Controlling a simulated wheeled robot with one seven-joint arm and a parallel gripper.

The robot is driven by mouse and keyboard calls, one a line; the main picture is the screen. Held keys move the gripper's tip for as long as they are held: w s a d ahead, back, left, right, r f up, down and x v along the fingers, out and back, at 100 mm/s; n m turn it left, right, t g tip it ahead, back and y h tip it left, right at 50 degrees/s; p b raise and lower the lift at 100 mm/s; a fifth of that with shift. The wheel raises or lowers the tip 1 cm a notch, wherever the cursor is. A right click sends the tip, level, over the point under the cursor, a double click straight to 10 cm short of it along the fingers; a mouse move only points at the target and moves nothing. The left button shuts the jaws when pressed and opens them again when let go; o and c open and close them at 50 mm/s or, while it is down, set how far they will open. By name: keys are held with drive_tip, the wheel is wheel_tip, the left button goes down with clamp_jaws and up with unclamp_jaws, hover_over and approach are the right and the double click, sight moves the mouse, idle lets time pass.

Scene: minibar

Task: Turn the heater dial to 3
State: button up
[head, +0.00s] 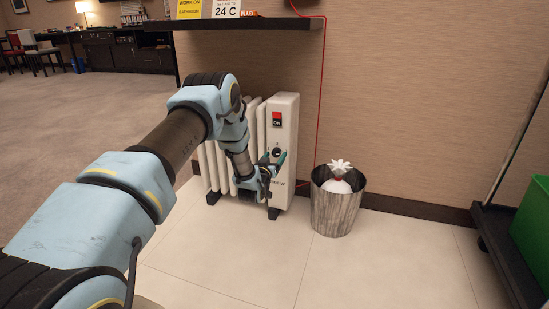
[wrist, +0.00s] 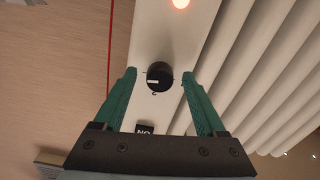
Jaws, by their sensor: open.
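A white ribbed heater (head: 284,180) stands against the wall, with a red switch (head: 277,116) at the top of its front panel. Below the switch is a round black dial (head: 277,152). In the wrist view the dial (wrist: 160,76) shows a pale pointer mark, and small marks around it are too small to read for certain. My gripper (head: 272,160) is in front of the panel. In the wrist view its two green fingers (wrist: 160,74) are open, one on each side of the dial, with gaps between them and it.
A metal bin (head: 336,205) with white crumpled contents stands right of the heater. A red cord (head: 321,90) runs down the wall beside it. A shelf (head: 240,22) with signs is above. A cart with a green bin (head: 533,232) is at the far right. The tiled floor in front is clear.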

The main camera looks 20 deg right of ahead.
drive_tip(key=p+v, duration=0.3)
drive_tip(key=v, duration=0.7)
drive_tip(key=shift+s+a, duration=0.2)
drive_tip(key=shift+a, duration=0.05)
drive_tip(key=w+a+r+n+g+y+p, duration=0.1)
drive_tip(key=w+a+r+g+y, duration=0.1)
drive_tip(key=w+a+r+y, duration=0.5)
drive_tip(key=s+a+r+n+g+y, duration=0.1)
drive_tip(key=s+a+r, duration=0.2)
drive_tip(key=a, duration=0.4)
drive_tip(key=s+a+r+n+g, duration=0.1)
drive_tip(key=s+a+r+g, duration=0.15)
drive_tip(key=a, duration=0.45)
drive_tip(key=s+a+r+n+g+y+p, duration=0.1)
drive_tip(key=s+a+r+g+y, duration=0.2)
drive_tip(key=s+a, duration=0.75)
drive_tip(key=s+a+r+n+g+y, duration=0.1)
drive_tip(key=s+a+r+n+g, duration=0.15)
drive_tip(key=s+a+r, duration=0.75)
drive_tip(key=s+d+r+p, duration=0.1)
drive_tip(key=r+p, duration=1.6)
drive_tip(key=p, duration=0.2)
drive_tip(key=s+d+r+p, duration=0.1)
drive_tip(key=d+r+p, duration=0.1)
drive_tip(key=r+p, duration=1.4)
drive_tip(key=m+p, duration=0.1)
drive_tip(key=p, duration=0.2)
drive_tip(key=shift+s+d+r+g, duration=0.2)
drive_tip(key=shift+s+r+g, duration=0.1)
drive_tip(key=shift+s+r, duration=0.1)
